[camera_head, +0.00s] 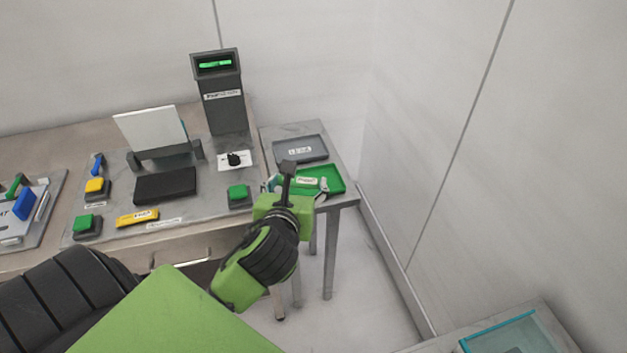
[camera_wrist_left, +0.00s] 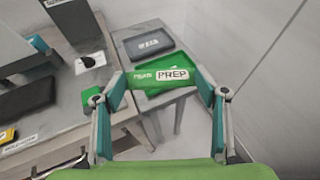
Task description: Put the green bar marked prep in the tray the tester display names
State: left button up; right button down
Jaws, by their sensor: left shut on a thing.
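My left gripper (camera_head: 297,185) is shut on the green bar marked PREP (camera_wrist_left: 172,76), its fingers at the bar's two ends. In the left wrist view the bar lies level across the fingers, label facing the camera. The bar is over the green tray (camera_head: 334,180), which is partly hidden by the bar and gripper; I cannot tell if they touch. A dark grey tray (camera_head: 316,155) with a white label lies behind it, also in the left wrist view (camera_wrist_left: 140,52). The tester display (camera_head: 215,64) is lit green, its text too small to read. My right gripper is not in view.
A yellow labelled bar (camera_head: 137,217), a black pad (camera_head: 166,186), green buttons (camera_head: 238,195) and a black knob (camera_head: 235,159) are on the bench left of the trays. Walls close off the back and right. A teal-edged container (camera_head: 510,335) stands at lower right.

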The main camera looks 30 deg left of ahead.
aim_at(303, 178)
pick_arm(q)
jog(key=x, duration=0.6)
jog(key=shift+w+d+f, duration=0.15)
jog(key=shift+w, duration=0.1)
jog(key=w+f, duration=0.2)
jog(key=w+a+f, duration=0.1)
jog(key=w+f, duration=0.1)
jog(key=w+a+f, duration=0.1)
jog(key=w+f, duration=0.1)
jog(key=shift+a, duration=0.1)
jog(key=shift+w+f, duration=0.2)
jog(key=shift+w+a+f+b, duration=0.1)
jog(key=shift+w+f+b, duration=0.1)
jog(key=shift+b, duration=0.1)
notch_tip(303, 178, down, 3)
jog(key=shift+f, duration=0.1)
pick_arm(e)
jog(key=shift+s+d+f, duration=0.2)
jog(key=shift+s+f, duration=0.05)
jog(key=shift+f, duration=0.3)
pick_arm(q)
jog(key=shift+f, duration=0.1)
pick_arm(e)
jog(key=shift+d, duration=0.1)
